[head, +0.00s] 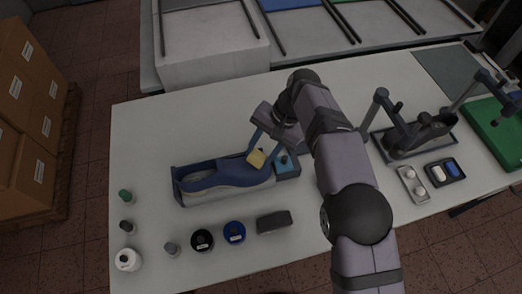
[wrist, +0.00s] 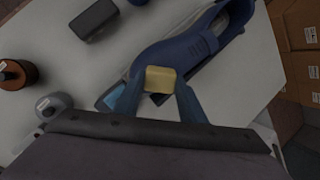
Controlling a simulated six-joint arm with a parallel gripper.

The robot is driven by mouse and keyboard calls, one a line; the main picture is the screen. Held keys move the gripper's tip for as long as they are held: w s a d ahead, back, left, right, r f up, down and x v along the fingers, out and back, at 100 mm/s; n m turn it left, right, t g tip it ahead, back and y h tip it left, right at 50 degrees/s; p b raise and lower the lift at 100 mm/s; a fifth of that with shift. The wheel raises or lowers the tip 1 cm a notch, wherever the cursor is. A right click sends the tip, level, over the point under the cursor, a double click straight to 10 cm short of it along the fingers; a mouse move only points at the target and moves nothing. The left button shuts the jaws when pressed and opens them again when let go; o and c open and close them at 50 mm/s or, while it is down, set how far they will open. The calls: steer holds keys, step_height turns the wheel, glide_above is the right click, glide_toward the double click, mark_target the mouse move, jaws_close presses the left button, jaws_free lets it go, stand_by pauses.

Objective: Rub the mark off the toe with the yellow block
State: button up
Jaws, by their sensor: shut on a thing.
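A yellow block (head: 256,158) is held between the blue fingers of my gripper (head: 257,152). It also shows in the wrist view (wrist: 160,79), with a finger on each side. A blue shoe (head: 222,174) with a pale sole lies in a dark blue tray-like holder (head: 178,188) on the table. The block is at the right end of the shoe; I cannot tell whether it touches the surface. In the wrist view the shoe (wrist: 180,50) runs up and right from behind the block. No mark is visible; the block and fingers cover part of that end.
Two round jars (head: 234,232), a dark box (head: 274,222) and several small bottles (head: 127,258) stand in front and left of the holder. A stand with a dark last (head: 428,132), a small tray (head: 412,184) and a green mat (head: 495,130) are at the right. The back left table is clear.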

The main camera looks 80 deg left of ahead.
steer(key=shift+b+x, duration=0.35)
steer(key=shift+x, duration=0.5)
steer(key=shift+w+f+p, duration=0.15)
steer(key=shift+w+f, duration=0.15)
steer(key=shift+w, duration=0.65)
steer(key=shift+w+f+p, duration=0.15)
steer(key=shift+w+f, duration=0.15)
steer(key=shift+w, duration=0.6)
steer(key=shift+f, duration=0.15)
steer(key=shift+s, duration=0.1)
steer(key=shift+s+r+p, duration=0.3)
steer(key=shift+s, duration=0.6)
steer(key=shift+s+r+p, duration=0.3)
steer(key=shift+s+r, duration=0.05)
steer(key=shift+s, duration=0.6)
